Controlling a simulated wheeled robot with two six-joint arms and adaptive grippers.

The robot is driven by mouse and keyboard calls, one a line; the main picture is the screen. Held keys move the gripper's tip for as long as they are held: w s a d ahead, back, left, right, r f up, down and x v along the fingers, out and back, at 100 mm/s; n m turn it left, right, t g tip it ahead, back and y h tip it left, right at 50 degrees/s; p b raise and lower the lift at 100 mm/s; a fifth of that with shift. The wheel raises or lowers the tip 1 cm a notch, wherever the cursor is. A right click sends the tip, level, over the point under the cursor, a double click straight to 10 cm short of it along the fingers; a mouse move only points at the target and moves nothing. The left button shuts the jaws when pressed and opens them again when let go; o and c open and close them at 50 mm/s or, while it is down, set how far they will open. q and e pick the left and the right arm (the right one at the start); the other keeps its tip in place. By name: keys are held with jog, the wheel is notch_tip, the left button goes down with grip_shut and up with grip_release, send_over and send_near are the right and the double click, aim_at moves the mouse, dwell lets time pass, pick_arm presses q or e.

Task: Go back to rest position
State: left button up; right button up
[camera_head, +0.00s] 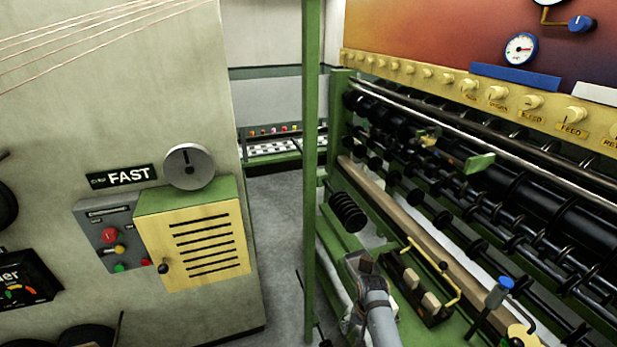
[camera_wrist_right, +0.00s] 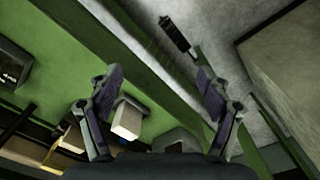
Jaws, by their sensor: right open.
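My right gripper (camera_head: 362,266) is low in the middle of the head view, in front of the green spool machine (camera_head: 347,253). In the right wrist view my right gripper (camera_wrist_right: 160,80) has its two fingers spread wide, with nothing held between them. Behind the fingers are green machine framing and a pale block (camera_wrist_right: 127,121), which lies beyond the left finger. In the head view the fingertips are small and partly hidden by my own wrist. My left gripper is not in view.
A green post (camera_head: 311,150) stands left of my right arm. A black coil (camera_head: 348,212) and a yellow handle (camera_head: 432,270) are close to the gripper. A blue-topped lever (camera_head: 503,287) stands to the right. A yellow cabinet (camera_head: 197,245) is on the left wall. Grey floor (camera_head: 277,215) lies open between.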

jog(key=s+d+f+n+b, duration=0.1)
jog(key=s+f, duration=0.1)
jog(key=f, duration=0.4)
jog(key=s+d+f, duration=0.2)
jog(key=f, duration=0.5)
jog(key=s+d+f+n+b, duration=0.1)
jog(key=s+d+f+b, duration=0.1)
jog(key=s+f, duration=0.7)
jog(key=s+d+f+n+b, duration=0.1)
jog(key=s+d+f, duration=0.2)
jog(key=s+f, duration=0.5)
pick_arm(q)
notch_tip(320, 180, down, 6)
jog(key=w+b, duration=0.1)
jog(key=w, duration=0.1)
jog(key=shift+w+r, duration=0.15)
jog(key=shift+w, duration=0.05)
pick_arm(e)
jog(key=s+d+f+n, duration=0.1)
jog(key=s+d+f, duration=0.1)
jog(key=s, duration=0.6)
jog(key=s+d+f+n+t, duration=0.1)
jog(key=s+d+f, duration=0.2)
jog(key=s, duration=0.6)
jog(key=shift+f+h, duration=0.4)
jog(key=shift+f, duration=0.25)
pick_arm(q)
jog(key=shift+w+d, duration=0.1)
